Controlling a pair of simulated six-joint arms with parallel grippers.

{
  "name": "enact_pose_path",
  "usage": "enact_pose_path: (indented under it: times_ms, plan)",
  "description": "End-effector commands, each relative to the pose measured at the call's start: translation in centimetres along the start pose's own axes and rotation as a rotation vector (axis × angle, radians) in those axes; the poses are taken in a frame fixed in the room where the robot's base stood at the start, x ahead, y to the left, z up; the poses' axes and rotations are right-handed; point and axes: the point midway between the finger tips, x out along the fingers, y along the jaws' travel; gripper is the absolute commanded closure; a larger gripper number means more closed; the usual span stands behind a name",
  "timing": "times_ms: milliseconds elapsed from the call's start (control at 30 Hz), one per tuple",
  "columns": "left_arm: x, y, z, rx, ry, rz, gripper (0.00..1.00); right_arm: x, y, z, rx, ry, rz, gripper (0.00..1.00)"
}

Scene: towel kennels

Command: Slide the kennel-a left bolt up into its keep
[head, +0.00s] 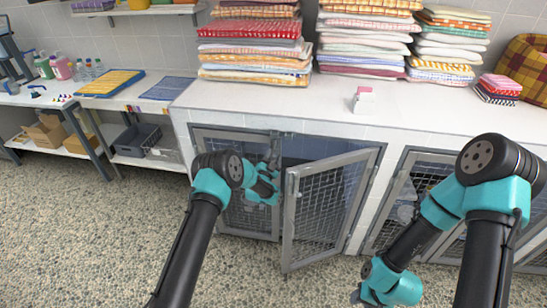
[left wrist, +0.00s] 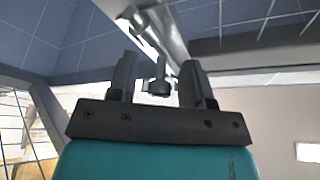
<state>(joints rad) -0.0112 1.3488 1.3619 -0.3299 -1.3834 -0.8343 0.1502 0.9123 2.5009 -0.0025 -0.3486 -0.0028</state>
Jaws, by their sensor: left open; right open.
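The left kennel's left bolt shows in the left wrist view as a metal fitting with a small knob (left wrist: 159,86) on a stem. The knob is between the two fingers of my left gripper (left wrist: 157,85), which is open, with gaps visible on both sides. In the head view, my left gripper (head: 273,168) is in front of the kennel's left door (head: 237,215), near its upper inner corner; my arm partly hides it. The right door (head: 288,225) stands swung open. My right gripper (head: 358,296) is low at the bottom right, away from the kennel, its fingers hardly visible.
The white counter (head: 300,108) above carries stacks of folded towels (head: 255,45) and a small pink-and-white item (head: 364,98). More mesh doors (head: 405,190) are at the right. A side table (head: 135,95) stands at the left. The speckled floor (head: 90,230) is clear.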

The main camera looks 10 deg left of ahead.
Motion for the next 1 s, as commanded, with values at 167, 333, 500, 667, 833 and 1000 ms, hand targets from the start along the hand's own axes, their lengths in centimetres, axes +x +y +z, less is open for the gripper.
enact_pose_path:
  times_ms: [167,333,500,667,833,1000]
  plan:
    - [0.39,0.02,0.02,0.0,-0.001,0.001,0.54,0.0,0.0,0.0,0.0,0.0,0.0,0.57]
    - [0.38,0.0,0.01,0.0,-0.001,0.001,0.54,0.0,0.0,0.0,0.0,0.0,0.0,0.57]
    - [0.37,-0.01,0.0,0.0,0.0,0.0,0.69,0.0,0.0,0.0,0.0,0.0,0.0,0.57]
    - [0.37,-0.04,0.01,0.001,0.0,0.0,0.85,0.0,0.0,0.0,0.0,0.0,0.0,0.57]
    - [0.39,-0.08,0.01,0.001,0.0,-0.001,1.0,0.0,0.0,0.0,0.0,0.0,0.0,0.57]
    - [0.41,-0.13,0.02,0.002,0.0,-0.001,1.0,0.0,0.0,0.0,0.0,0.0,0.0,0.57]
